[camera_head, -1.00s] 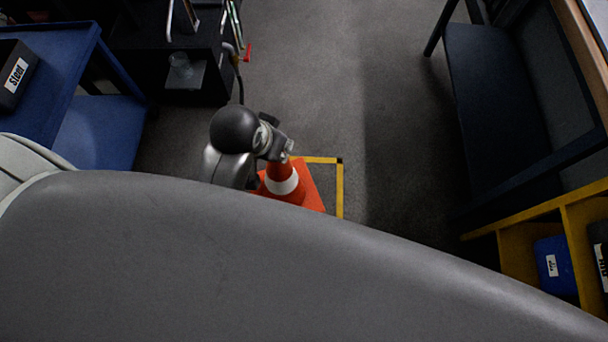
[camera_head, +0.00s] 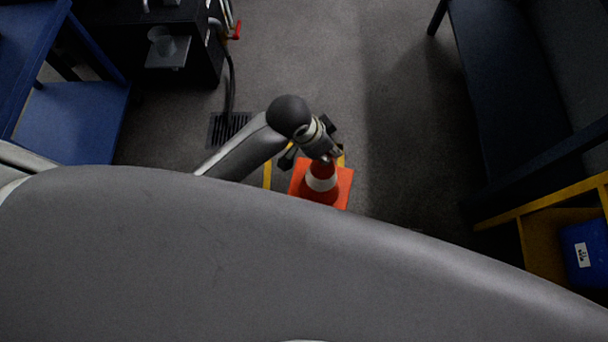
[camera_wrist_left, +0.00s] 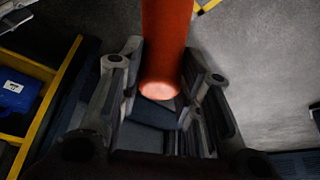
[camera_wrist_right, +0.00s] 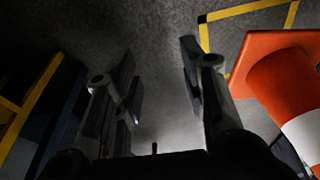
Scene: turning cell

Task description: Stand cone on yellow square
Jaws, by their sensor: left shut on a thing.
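The orange cone (camera_head: 321,184) with a white band is upright in the head view. My left gripper (camera_head: 326,152) is shut on its top, and the orange top (camera_wrist_left: 165,45) sits between the fingers in the left wrist view. The yellow square is a floor outline whose left line (camera_head: 267,175) shows left of the cone. The cone's base hides much of its right part. I cannot tell whether the base touches the floor. The right wrist view shows the cone (camera_wrist_right: 285,70) and a corner of the yellow square (camera_wrist_right: 245,10). My right gripper (camera_wrist_right: 158,68) is open and empty there.
A blue trolley (camera_head: 70,120) and a dark cabinet (camera_head: 180,70) stand at left. A floor grate (camera_head: 228,128) lies nearby. A dark bench (camera_head: 490,90) and a yellow shelf (camera_head: 545,235) with a blue bin (camera_head: 583,250) are at right. Floor between is clear.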

